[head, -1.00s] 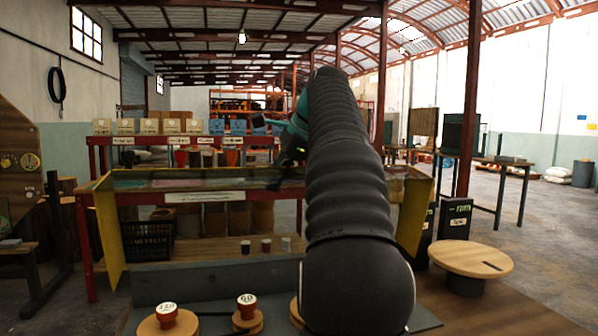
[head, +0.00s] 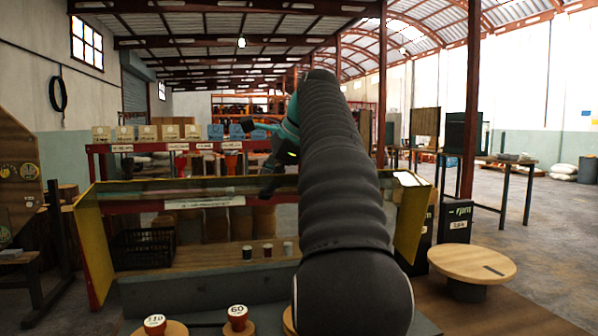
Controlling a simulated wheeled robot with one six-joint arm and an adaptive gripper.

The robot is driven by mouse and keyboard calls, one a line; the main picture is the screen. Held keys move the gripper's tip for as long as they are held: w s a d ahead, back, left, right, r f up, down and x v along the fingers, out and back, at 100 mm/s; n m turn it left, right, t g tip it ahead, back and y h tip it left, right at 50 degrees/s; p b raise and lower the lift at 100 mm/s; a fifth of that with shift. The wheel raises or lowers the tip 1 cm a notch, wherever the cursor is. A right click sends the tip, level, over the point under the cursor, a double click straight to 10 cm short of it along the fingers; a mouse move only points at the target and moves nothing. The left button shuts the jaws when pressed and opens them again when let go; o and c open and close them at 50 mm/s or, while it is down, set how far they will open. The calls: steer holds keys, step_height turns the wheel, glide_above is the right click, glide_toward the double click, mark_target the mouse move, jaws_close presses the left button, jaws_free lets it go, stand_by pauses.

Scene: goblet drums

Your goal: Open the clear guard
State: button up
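The clear guard (head: 130,192) is a see-through panel ahead of me, between a yellow side plate on the left (head: 95,245) and one on the right (head: 410,225). A white label strip (head: 197,203) shows along its upper part. My gripper (head: 270,184) is dark and small, at the guard's upper edge, just left of my arm. My arm hides part of the gripper and the guard's right middle. I cannot tell whether the fingers touch the guard, or whether they are open or shut.
Red-and-white knobs (head: 154,325) on wooden discs stand in front, with another knob (head: 237,318) beside. Several small cups (head: 247,252) stand on the wooden surface behind the guard, near a black crate (head: 146,248). A round wooden stool (head: 472,262) stands at right, with open floor beyond.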

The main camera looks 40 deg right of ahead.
steer(key=a+v, duration=0.1)
steer(key=v, duration=0.6)
steer(key=shift+s+d+r, duration=0.15)
steer(key=shift+s+d, duration=0.1)
steer(key=shift+s, duration=0.1)
stand_by(0.4)
